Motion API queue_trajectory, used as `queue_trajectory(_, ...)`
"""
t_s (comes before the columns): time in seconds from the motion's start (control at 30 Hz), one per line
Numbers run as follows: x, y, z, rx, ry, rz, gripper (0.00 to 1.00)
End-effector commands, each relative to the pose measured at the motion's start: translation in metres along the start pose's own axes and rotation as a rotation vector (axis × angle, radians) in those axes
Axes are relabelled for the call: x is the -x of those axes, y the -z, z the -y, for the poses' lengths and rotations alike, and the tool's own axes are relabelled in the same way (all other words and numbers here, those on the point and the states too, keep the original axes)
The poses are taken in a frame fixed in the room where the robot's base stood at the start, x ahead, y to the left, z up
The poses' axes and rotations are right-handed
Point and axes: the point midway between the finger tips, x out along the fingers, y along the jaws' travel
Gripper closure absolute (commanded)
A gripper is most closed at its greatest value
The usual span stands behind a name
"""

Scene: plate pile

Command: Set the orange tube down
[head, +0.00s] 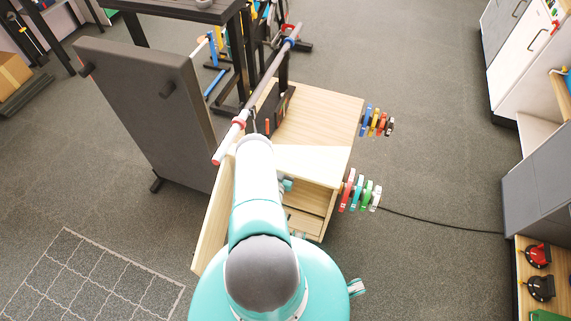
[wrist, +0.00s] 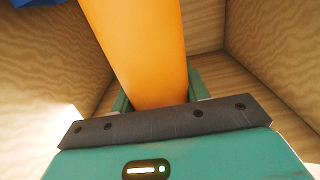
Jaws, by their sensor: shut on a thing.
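The orange tube (wrist: 137,45) fills the upper middle of the wrist view. It runs from between my gripper's fingers out past the top edge and leans a little left. My gripper (wrist: 158,98) is shut on it, with a teal finger on each side. Pale wood walls surround the tube on several sides; whether it touches any wood I cannot tell. In the head view my own arm covers most of the gripper, and I cannot make out the tube there.
A wooden cabinet (head: 318,105) with open compartments stands around my arm. Coloured weight plates (head: 360,191) hang at its right side, with more plates (head: 377,122) farther back. A long bar (head: 262,82) crosses behind. A grey padded board (head: 150,100) stands left. Floor is clear at right.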

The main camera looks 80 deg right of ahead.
Motion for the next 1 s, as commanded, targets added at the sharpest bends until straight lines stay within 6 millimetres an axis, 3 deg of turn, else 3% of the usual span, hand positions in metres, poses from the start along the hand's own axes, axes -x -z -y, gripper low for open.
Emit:
queue_trajectory(0.5,0.0094,-0.0068,-0.0064,0.001,-0.002,-0.001,1.00)
queue_trajectory(0.53,0.0097,-0.0072,-0.0066,0.001,-0.003,0.000,0.51)
queue_trajectory(0.6,0.0095,-0.0070,-0.0065,0.001,-0.003,0.001,0.37)
queue_trajectory(0.63,0.0094,-0.0070,-0.0064,0.001,-0.003,0.001,0.33)
queue_trajectory(1.0,0.0071,-0.0043,-0.0050,0.000,-0.002,0.001,0.33)
